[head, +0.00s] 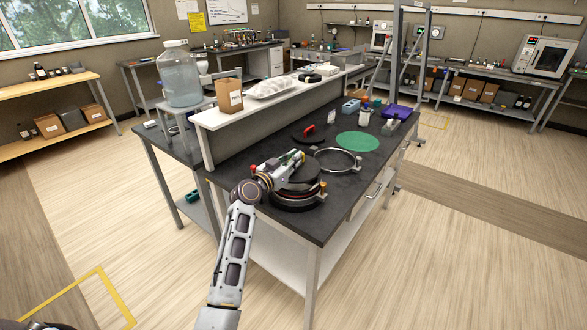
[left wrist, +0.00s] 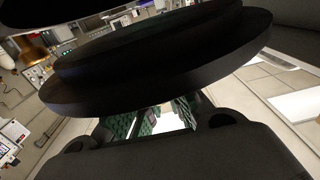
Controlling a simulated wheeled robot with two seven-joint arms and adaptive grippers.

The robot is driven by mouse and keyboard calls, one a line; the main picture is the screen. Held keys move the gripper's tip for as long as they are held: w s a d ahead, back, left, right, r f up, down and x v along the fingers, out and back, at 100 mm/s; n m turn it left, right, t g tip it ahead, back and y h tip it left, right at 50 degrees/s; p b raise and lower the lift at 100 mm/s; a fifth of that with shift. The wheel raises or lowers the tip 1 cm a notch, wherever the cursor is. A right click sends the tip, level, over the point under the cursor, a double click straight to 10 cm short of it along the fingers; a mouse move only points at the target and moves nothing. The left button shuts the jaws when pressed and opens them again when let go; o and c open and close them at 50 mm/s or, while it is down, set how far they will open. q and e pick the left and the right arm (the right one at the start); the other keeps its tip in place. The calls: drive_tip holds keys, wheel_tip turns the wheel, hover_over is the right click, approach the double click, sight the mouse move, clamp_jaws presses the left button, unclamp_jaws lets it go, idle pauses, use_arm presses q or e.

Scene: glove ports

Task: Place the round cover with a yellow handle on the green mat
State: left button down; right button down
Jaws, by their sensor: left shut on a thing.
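My left gripper (head: 294,165) is shut at the black round cover (head: 302,174), above the near part of the dark bench. In the left wrist view the cover (left wrist: 160,60) is a big dark disc close in front of the green-padded fingers (left wrist: 160,122). The round green mat (head: 357,141) lies bare farther back on the bench. My right gripper is out of view.
An open metal ring port (head: 337,160) lies between the cover and the mat. A black disc with a red handle (head: 306,133) is left of the mat. Bottles (head: 364,117), a blue block (head: 351,105) and a purple tray (head: 398,111) stand behind. A raised shelf (head: 240,117) borders the left.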

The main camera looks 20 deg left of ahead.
use_arm(q)
wheel_tip(320, 180, down, 2)
drive_tip(key=shift+f, duration=0.45)
drive_tip(key=c, duration=1.9)
unclamp_jaws()
drive_tip(key=shift+f, duration=0.15)
drive_tip(key=shift+c, duration=0.2)
drive_tip(key=o, duration=0.3)
drive_tip(key=shift+o, duration=0.5)
drive_tip(key=shift+f, duration=0.1)
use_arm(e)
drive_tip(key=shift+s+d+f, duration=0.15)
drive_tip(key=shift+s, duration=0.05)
use_arm(q)
drive_tip(key=shift+f, duration=0.1)
